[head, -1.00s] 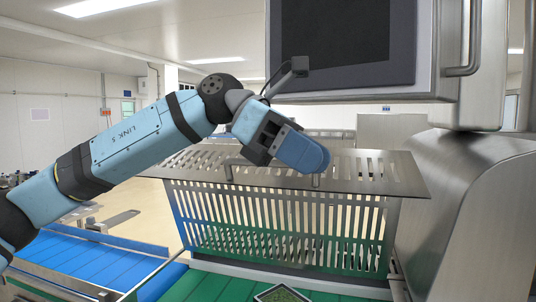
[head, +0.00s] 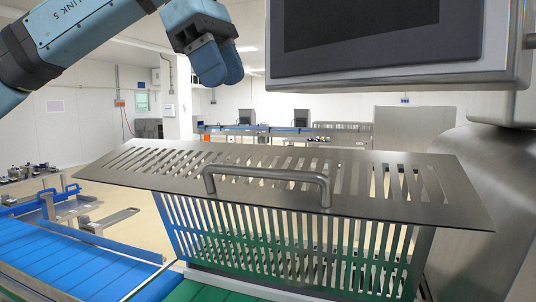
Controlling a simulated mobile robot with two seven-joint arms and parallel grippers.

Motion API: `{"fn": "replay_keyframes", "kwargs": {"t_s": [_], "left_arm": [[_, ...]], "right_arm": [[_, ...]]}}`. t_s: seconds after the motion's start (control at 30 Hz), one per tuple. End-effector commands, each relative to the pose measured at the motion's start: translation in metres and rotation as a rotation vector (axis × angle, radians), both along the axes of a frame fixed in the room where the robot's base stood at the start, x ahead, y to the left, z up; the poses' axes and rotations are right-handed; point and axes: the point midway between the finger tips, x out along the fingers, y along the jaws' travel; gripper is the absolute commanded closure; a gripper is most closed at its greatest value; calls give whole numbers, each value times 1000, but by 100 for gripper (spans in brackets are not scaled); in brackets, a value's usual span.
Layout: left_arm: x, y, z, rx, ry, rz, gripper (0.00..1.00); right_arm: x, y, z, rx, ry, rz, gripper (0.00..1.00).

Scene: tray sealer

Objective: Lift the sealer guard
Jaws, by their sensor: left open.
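The sealer guard (head: 330,212) is a slotted metal cover with a wide top plate and a slotted front panel that hangs below it. Its bar handle (head: 268,173) is on the top plate near the front edge, fully in sight and held by nothing. My left gripper (head: 220,78) is open and empty, up and to the left of the handle, clearly apart from the guard. Its blue fingers point down. My right gripper is out of the picture.
A large dark screen in a metal housing (head: 400,72) hangs above the guard at the upper right. A rounded steel body (head: 485,185) stands at the right. A blue conveyor (head: 70,255) runs at the lower left, and a green belt (head: 195,292) lies below the guard.

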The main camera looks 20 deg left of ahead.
Motion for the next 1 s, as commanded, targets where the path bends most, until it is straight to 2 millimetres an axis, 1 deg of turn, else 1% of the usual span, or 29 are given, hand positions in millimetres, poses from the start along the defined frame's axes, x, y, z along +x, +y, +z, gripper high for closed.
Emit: {"fn": "replay_keyframes", "kwargs": {"t_s": [0.13,0.23,0.4,0.6,0.7,0.8,1.0], "left_arm": [[2,-7,-19,2,3,0,58],[4,-15,-37,2,3,0,58],[7,-29,-71,2,3,0,58],[10,-43,-103,0,3,0,58],[12,-48,-114,0,2,0,58],[12,-50,-120,0,1,1,58],[13,-52,-124,-1,1,0,58]], "right_arm": [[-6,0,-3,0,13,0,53],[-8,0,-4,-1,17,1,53],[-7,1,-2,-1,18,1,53],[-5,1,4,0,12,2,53],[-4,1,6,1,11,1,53],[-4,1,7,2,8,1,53],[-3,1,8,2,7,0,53]]}}
